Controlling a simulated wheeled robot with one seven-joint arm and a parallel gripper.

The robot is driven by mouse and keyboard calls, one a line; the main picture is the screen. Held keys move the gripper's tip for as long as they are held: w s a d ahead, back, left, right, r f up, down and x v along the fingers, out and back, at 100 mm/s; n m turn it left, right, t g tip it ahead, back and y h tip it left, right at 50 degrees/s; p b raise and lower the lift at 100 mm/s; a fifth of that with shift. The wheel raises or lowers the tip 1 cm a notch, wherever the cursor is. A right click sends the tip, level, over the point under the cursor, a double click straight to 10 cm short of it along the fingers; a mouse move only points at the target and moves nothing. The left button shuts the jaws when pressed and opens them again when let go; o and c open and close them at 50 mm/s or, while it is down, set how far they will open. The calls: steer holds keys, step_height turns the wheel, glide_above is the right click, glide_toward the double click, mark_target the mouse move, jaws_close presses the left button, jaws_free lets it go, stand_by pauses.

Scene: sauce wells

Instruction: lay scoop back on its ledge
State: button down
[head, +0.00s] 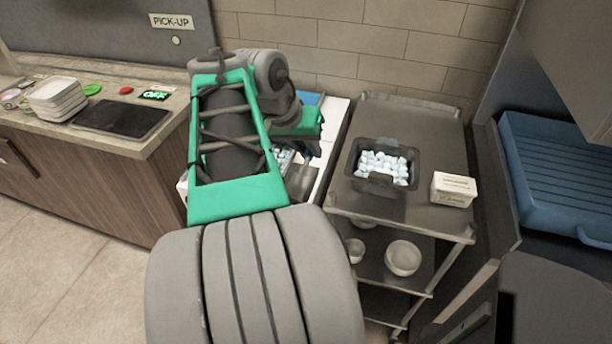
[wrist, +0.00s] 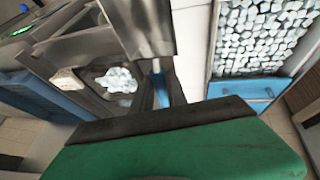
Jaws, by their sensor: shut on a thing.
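The scoop (wrist: 142,28) shows in the wrist view as a metal piece at the top, with a blue handle part (wrist: 161,88) below it. My gripper (head: 311,148) is shut on the scoop, over the white ice chest (head: 336,125). The scoop is hidden in the head view. At right in the wrist view, the chest's ice well (wrist: 262,40) has a blue strip (wrist: 250,91) along one end. I cannot tell whether that strip is the ledge.
A steel cart (head: 440,140) stands right of the chest, carrying a dark tub (head: 372,188) of ice and a white box (head: 453,189). Bowls (head: 403,258) sit on its lower shelf. A counter (head: 150,138) with a dark tablet (head: 122,118) is at left.

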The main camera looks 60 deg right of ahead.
steer(key=shift+s+d+f, duration=0.1)
steer(key=shift+d+f, duration=0.1)
steer(key=shift+d, duration=0.25)
steer(key=w+d+f, duration=0.2)
steer(key=d+f, duration=0.1)
steer(key=w+d+f, duration=0.2)
steer(key=d+f, duration=0.1)
steer(key=d, duration=0.1)
steer(key=w+d+f, duration=0.2)
steer(key=d+f, duration=0.1)
steer(key=d, duration=0.1)
steer(key=shift+w+d+f, duration=0.1)
steer(key=shift+d+f, duration=0.05)
step_height(320, 180, down, 3)
steer(key=shift+w+d+r, duration=0.1)
steer(key=shift+d, duration=0.05)
steer(key=shift+f, duration=0.4)
steer(key=c, duration=1.3)
jaws_free()
